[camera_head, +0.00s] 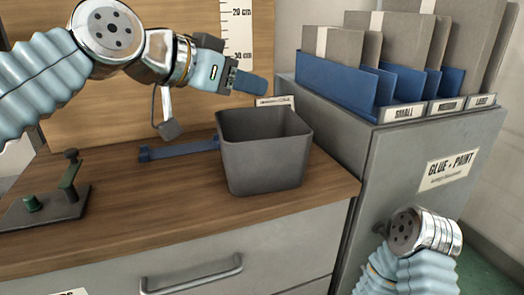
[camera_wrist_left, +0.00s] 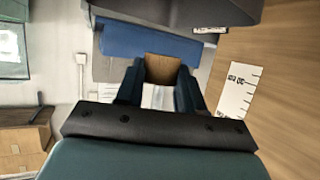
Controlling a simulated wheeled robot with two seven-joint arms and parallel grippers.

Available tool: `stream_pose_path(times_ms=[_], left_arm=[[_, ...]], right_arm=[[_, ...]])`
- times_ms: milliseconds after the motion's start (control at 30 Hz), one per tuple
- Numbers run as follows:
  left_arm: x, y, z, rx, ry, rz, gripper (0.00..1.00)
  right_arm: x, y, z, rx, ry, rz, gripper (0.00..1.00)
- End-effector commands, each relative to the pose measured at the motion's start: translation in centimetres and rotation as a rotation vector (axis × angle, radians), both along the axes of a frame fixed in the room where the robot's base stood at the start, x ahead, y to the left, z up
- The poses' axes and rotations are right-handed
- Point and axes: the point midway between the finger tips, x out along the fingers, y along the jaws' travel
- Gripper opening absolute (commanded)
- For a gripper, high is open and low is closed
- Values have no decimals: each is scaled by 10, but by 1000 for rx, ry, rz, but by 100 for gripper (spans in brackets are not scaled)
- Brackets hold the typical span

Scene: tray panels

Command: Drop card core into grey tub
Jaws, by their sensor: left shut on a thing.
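The grey tub (camera_head: 262,160) stands open on the wooden counter, near its right end. My left gripper (camera_head: 262,86) is above the tub's back rim, its blue fingers pointing right. In the left wrist view the gripper (camera_wrist_left: 160,70) is shut on a small brown piece, the card core (camera_wrist_left: 162,69), between its fingertips. The core is hidden behind the fingers in the head view. The tub's inside floor is hidden by its front wall. Of my right arm only a link shows at the lower right; its gripper is out of view.
A grey cabinet (camera_head: 345,135) stands right of the counter, with blue racks (camera_head: 335,82) of panels on top. A blue bar (camera_head: 180,148) lies left of the tub. A dark fixture with a green knob (camera_head: 45,205) sits at the counter's left. The counter front is clear.

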Motion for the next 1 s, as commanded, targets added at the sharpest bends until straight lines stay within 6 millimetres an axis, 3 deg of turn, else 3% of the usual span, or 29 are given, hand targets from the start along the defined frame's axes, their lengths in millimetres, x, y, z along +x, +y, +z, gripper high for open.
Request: stream_pose_path(times_ms=[33, 133, 467, 500, 667, 1000], left_arm=[[0, 0, -9, -2, -1, 0, 10], [0, 0, -15, -2, -2, 0, 10], [0, 0, -16, -2, -1, 0, 10], [0, -1, -16, -2, -1, 0, 42], [0, 0, -16, -2, -1, 0, 67], [-2, 2, -15, -2, -2, 0, 67]], right_arm=[[0, 0, -9, -1, 1, -1, 0], [0, -1, -13, -1, 1, -2, 0], [0, -1, -13, -2, 0, -3, 0], [0, -1, -13, -2, 0, -3, 0], [0, -1, -13, -2, 0, -3, 0], [0, -1, -14, -2, 0, -3, 0]])
